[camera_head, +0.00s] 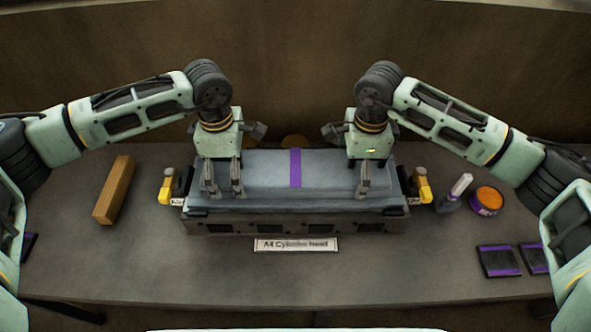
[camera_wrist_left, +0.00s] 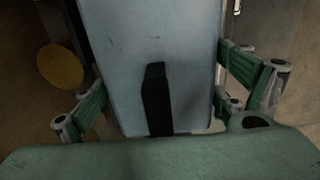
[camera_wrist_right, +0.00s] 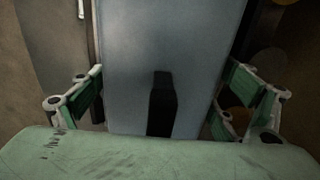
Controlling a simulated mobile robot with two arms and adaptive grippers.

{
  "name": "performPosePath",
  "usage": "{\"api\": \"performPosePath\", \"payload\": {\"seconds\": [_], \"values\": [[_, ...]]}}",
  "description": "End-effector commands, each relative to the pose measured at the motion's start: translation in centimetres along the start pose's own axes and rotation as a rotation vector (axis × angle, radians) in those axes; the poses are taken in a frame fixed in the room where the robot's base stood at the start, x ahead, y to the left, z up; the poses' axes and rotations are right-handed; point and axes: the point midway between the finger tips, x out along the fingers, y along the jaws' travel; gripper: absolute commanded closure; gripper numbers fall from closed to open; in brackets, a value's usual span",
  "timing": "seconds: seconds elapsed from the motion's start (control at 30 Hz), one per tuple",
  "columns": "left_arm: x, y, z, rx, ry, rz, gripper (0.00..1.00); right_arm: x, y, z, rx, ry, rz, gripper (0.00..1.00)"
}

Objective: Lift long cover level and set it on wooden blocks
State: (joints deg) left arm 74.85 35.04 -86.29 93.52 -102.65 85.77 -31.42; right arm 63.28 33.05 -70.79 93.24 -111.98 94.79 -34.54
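The long cover (camera_head: 265,178) is a blue-grey slab with a purple band across its middle. It lies level over a dark cylinder head (camera_head: 290,226); I cannot tell if there is a gap between them. My left gripper (camera_head: 228,165) points down over the cover's left part, and my right gripper (camera_head: 350,165) over its right part. In the wrist views, the fingers flank the cover's long sides, close against its edges; whether they press on it is not clear. One wooden block (camera_head: 115,190) lies on the bench at left. No second block is clearly visible.
Yellow-and-black fittings (camera_head: 167,186) (camera_head: 421,184) flank the head. A label plate (camera_head: 296,245) lies in front. At right are a small bottle (camera_head: 455,191), an orange-topped tin (camera_head: 487,200) and dark purple-edged pads (camera_head: 498,261). The bench around the wooden block is clear.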

Motion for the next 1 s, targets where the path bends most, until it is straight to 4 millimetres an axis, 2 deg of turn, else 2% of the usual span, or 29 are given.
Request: {"api": "performPosePath", "payload": {"seconds": [0.07, 0.7, 1.0], "values": [[-0.02, 0.01, 0.0, 0.0, 0.0, 0.0, 0.21, -0.01, 0.0, 0.0, 0.0, 0.0, 0.0, 0.21], [-0.04, 0.03, 0.0, 0.0, 0.0, 0.001, 0.77, -0.01, -0.03, 0.0, 0.0, 0.0, -0.001, 0.77], [-0.32, 0.13, 0.04, 0.0, -0.002, 0.004, 0.78, -0.29, -0.11, 0.04, 0.0, -0.002, -0.004, 0.78]]}}
